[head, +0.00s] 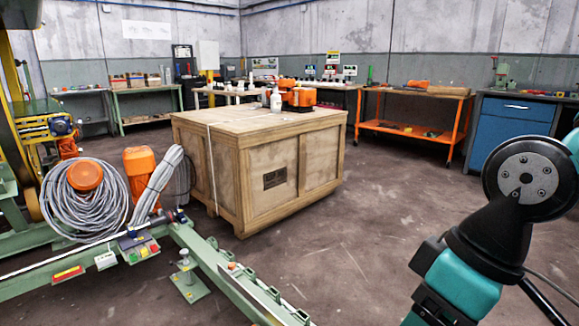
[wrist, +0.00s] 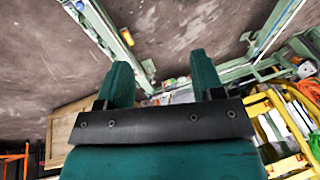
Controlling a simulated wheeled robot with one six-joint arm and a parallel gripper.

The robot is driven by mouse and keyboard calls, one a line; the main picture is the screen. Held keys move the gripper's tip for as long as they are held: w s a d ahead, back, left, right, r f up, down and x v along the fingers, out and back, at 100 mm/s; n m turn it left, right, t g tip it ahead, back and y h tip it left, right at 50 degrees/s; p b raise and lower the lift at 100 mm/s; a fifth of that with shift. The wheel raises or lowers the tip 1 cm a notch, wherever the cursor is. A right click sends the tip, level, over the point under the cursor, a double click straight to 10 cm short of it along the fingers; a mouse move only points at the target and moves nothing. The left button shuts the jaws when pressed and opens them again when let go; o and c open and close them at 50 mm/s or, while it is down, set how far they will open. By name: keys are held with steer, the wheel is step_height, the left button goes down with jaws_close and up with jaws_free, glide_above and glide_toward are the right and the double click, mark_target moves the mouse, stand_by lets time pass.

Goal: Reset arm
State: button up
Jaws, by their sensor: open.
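My gripper (wrist: 160,83) shows in the wrist view as two teal fingers on a dark plate. The fingers stand apart with nothing between them, over bare floor and part of a green frame. In the head view my teal and black arm is at the right edge, bent, with a round grey joint cap facing the camera. The gripper's fingers are not seen in the head view.
A large wooden crate (head: 270,170) stands mid-floor with bottles and orange items on top. A green rail frame (head: 215,262) with cable coils (head: 85,203) is at the left. An orange workbench (head: 412,127) and blue cabinet (head: 512,133) stand behind. Floor right of the crate is clear.

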steer(key=s+r+m+p, duration=0.1)
steer(key=s+r+p, duration=0.2)
steer(key=r+p, duration=2.9)
steer(key=shift+s+d+r, duration=0.15)
steer(key=shift+r, duration=0.2)
steer(key=shift+c, duration=0.2)
